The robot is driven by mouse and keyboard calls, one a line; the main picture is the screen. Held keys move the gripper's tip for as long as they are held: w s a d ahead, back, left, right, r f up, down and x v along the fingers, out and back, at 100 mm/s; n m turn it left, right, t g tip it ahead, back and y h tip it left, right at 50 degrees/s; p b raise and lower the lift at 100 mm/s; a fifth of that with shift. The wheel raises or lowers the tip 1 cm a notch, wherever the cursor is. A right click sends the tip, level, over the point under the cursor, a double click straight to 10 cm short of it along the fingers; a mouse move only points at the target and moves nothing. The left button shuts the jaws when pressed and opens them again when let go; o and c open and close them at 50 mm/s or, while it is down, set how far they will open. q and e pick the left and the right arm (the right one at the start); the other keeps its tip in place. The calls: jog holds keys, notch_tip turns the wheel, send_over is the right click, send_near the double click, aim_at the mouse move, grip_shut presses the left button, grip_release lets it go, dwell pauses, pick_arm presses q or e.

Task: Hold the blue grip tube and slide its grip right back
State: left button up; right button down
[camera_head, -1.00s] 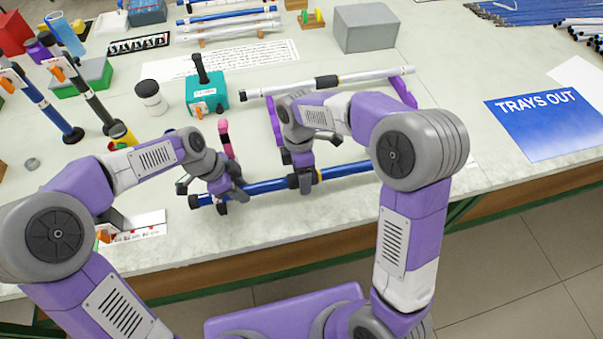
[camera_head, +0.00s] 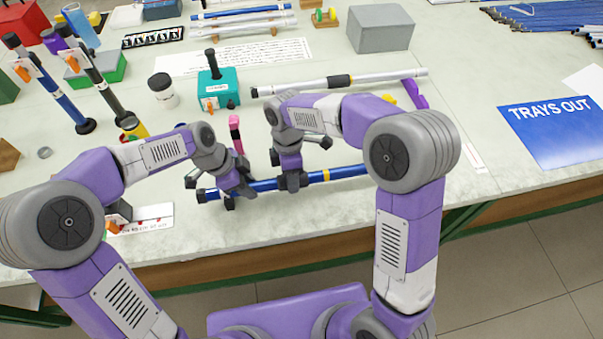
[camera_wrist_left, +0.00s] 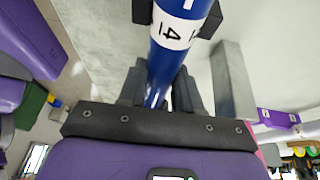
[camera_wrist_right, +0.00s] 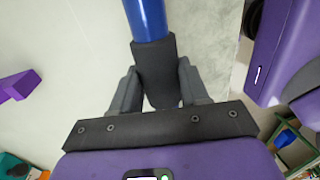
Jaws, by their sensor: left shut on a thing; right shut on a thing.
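The blue grip tube (camera_head: 348,172) lies along the table's front, with a yellow band (camera_head: 327,175) right of my right gripper. My left gripper (camera_head: 232,196) is shut on the tube near its left end. My right gripper (camera_head: 291,182) is shut on the black grip. The right wrist view shows the grip (camera_wrist_right: 155,65) around the tube, between the fingers. Bare blue tube shows between the grip and the yellow band. The fingers hide part of the grip.
A silver tube with a black grip (camera_head: 338,81) lies behind, near a purple support (camera_head: 416,95). A teal block (camera_head: 222,84) and a pink upright post (camera_head: 235,128) stand behind my left gripper. A blue "TRAYS OUT" sheet (camera_head: 560,140) lies right. The front right table is clear.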

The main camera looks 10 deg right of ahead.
jog(key=c, duration=0.5)
grip_release()
jog(key=shift+r, duration=0.1)
jog(key=r, duration=0.4)
jog(key=w+r, duration=0.1)
jog(key=r, duration=0.2)
jog(key=w+r, duration=0.1)
jog(key=r, duration=0.3)
jog(key=shift+w+r, duration=0.1)
jog(key=shift+r, duration=0.25)
